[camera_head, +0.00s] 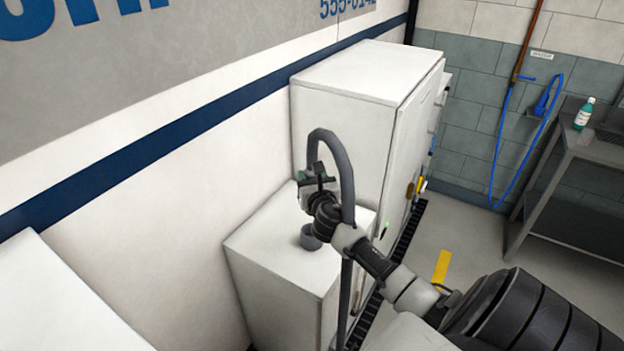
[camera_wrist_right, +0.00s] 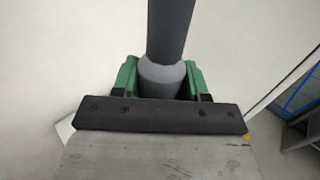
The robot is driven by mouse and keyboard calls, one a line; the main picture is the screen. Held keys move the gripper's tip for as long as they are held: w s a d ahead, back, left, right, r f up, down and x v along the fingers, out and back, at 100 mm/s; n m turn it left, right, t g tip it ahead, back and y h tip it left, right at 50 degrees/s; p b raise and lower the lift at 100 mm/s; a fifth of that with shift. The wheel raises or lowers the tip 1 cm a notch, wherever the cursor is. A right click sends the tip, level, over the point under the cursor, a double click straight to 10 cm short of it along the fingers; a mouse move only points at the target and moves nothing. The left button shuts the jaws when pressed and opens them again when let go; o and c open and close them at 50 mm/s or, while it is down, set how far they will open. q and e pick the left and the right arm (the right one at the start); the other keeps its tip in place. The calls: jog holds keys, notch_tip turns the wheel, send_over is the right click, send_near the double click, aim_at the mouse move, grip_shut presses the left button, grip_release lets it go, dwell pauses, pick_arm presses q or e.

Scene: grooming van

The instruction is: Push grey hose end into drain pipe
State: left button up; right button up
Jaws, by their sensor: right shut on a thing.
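The grey hose (camera_head: 347,172) rises beside my right arm, arches over and comes down into my right gripper (camera_head: 314,178). The gripper is shut on the hose. In the right wrist view the grey hose end (camera_wrist_right: 162,78), a wider light grey cuff below the dark hose, sits between the green finger pads (camera_wrist_right: 160,80). The drain pipe (camera_head: 309,238) is a short grey upright stub on top of the low white cabinet. The gripper shows above the pipe in the head view, with a gap between them. The hose tip is hidden by the gripper. My left gripper is not in view.
The low white cabinet (camera_head: 257,244) stands against the white van wall (camera_head: 150,190). A taller white cabinet (camera_head: 345,100) stands right behind it. A dark floor grate (camera_head: 404,243) runs along the cabinets. A metal table (camera_head: 585,147) with a bottle (camera_head: 584,115) is far right.

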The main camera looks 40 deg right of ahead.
jog(key=shift+r+p, duration=0.65)
jog(key=shift+r, duration=0.3)
jog(key=shift+f, duration=0.1)
